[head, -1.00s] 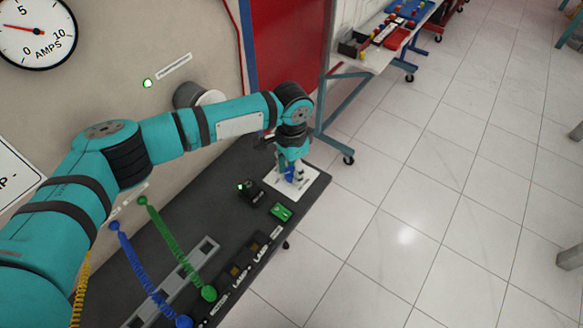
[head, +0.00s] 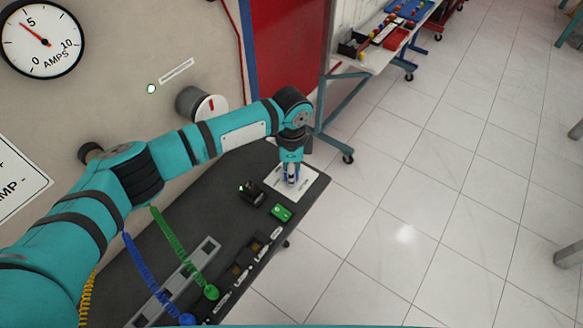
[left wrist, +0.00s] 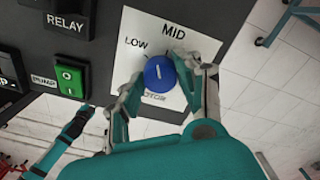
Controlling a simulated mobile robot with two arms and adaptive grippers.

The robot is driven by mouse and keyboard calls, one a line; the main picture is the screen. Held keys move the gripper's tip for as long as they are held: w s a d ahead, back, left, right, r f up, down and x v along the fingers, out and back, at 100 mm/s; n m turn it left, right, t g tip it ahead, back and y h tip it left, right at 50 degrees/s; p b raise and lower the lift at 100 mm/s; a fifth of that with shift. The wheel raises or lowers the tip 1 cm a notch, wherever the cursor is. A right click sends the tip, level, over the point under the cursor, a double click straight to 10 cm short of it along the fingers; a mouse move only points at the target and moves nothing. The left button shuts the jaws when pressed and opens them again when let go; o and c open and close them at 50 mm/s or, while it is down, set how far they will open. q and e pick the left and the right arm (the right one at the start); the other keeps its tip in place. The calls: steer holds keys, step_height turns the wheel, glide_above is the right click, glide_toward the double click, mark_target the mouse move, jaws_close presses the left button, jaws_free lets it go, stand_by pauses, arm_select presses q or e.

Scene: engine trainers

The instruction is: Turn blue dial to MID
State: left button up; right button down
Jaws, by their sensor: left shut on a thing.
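The blue dial (left wrist: 160,72) sits on a white plate (left wrist: 190,48) marked LOW, MID and MOTOR. Its white pointer line stands nearly upright in the left wrist view, between the LOW label and the MID label or close to MID; I cannot tell if it is exactly on MID. My left gripper (left wrist: 165,82) is shut on the dial, a finger on each side. In the head view my left gripper (head: 291,178) points down over the plate (head: 308,184) at the panel's far end and mostly hides the dial. My right gripper is not in view.
A green PUMP switch (left wrist: 69,80) and a black RELAY block (left wrist: 65,20) sit beside the plate. An AMPS gauge (head: 42,40) on the wall reads a little under 5. Blue (head: 147,280) and green (head: 180,245) coiled cords cross the near panel. Open floor lies right.

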arm_select(q)
steer(key=m, duration=0.5)
steer(key=shift+r, duration=0.1)
steer(key=shift+w, duration=0.1)
stand_by(0.4)
steer(key=o, duration=1.1)
steer(key=shift+m, duration=0.3)
steer(key=shift+o, duration=0.2)
step_height(320, 180, up, 12)
